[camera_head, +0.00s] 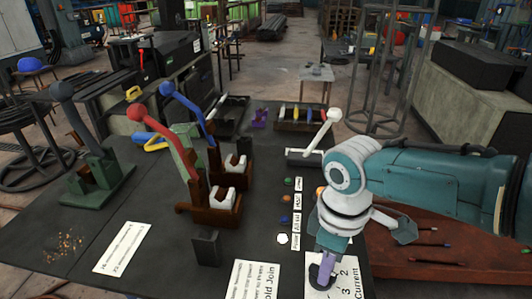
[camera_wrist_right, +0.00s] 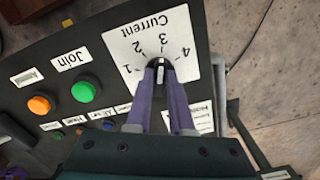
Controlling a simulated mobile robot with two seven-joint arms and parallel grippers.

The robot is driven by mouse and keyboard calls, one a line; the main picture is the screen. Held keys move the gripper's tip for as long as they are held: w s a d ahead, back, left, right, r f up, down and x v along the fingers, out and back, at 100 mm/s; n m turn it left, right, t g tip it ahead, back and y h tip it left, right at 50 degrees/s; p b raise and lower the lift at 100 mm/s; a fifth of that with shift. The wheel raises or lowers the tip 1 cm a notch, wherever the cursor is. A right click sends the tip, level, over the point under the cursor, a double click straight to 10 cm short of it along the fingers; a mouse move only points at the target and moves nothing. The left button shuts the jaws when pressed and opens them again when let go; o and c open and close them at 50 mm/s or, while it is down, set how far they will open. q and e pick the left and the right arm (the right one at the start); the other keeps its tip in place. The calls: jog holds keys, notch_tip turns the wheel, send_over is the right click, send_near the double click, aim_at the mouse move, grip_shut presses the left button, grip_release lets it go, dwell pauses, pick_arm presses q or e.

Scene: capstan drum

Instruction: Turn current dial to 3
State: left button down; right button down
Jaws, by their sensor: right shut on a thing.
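The current dial (camera_wrist_right: 158,65) is a dark round knob with a pale mark, on a white plate (camera_wrist_right: 183,24) labelled "Current" with the numbers 1 to 4. In the right wrist view the pale mark appears to point roughly towards 3, but the fingers partly hide it. My right gripper (camera_wrist_right: 160,76) has its purple fingers shut on the knob from both sides. In the head view the right gripper (camera_head: 326,268) reaches down onto the plate at the table's front edge, and the dial is mostly hidden. My left gripper is not in view.
Orange (camera_wrist_right: 41,104) and green (camera_wrist_right: 85,90) buttons sit beside the dial plate. A brown clamp device with red and blue levers (camera_head: 186,105) stands left of my arm. A white-knobbed lever (camera_head: 325,130) stands behind it. A dark green lever stand (camera_head: 97,180) is far left.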

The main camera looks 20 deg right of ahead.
jog(key=c, duration=0.8)
grip_release()
jog(key=shift+r, duration=0.1)
notch_tip(320, 180, up, 10)
jog(key=p, duration=0.4)
